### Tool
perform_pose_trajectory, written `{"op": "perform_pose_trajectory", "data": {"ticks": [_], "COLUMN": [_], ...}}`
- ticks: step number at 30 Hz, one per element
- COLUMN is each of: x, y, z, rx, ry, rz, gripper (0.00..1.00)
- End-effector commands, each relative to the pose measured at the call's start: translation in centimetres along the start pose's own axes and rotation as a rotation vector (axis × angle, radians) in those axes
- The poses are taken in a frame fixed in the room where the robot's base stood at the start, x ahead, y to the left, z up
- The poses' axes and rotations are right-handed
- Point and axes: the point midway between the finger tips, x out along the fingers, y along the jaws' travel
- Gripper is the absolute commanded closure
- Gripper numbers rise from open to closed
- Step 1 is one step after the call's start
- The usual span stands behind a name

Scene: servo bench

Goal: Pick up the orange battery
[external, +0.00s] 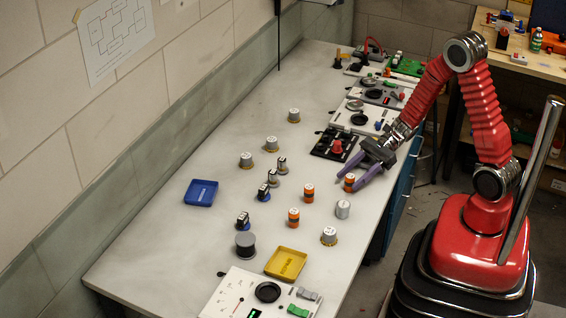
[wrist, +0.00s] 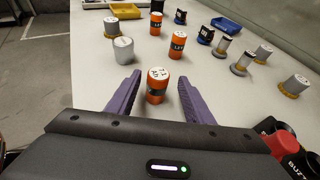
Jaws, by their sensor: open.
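An orange battery (wrist: 157,88) with a white top stands upright between the two purple fingers of my gripper (wrist: 151,92) in the wrist view. The fingers are open, with a gap on each side of it. In the external view this battery (external: 349,182) stands near the bench's right edge, at the fingertips of my gripper (external: 350,176), partly hidden by a finger. Two more orange batteries stand further off: one (wrist: 177,45) and another (wrist: 156,23) in the wrist view. They also show in the external view, one (external: 309,193) and the other (external: 293,217).
A white-grey cylinder (wrist: 123,50) stands just beyond my left finger. Several grey cylinders with yellow bases, such as one (external: 329,236), stand around. A blue tray (external: 201,193) and a yellow tray (external: 286,263) lie on the bench. A black panel with a red knob (external: 337,146) is behind my gripper.

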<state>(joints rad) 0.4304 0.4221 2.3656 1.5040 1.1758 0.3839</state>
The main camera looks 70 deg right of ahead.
Motion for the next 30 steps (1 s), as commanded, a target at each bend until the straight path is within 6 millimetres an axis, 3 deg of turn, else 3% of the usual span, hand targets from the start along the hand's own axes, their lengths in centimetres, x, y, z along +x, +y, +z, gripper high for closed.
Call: {"op": "perform_pose_trajectory", "data": {"ticks": [14,24,30], "x": [0.6,4.2,5.4], "y": [0.1,0.4,0.4], "z": [0.0,0.3,0.3], "rx": [0.0,0.0,0.0], "ry": [0.0,0.0,0.001], "rz": [0.0,0.003,0.0], "gripper": [0.53,0.53,0.53]}}
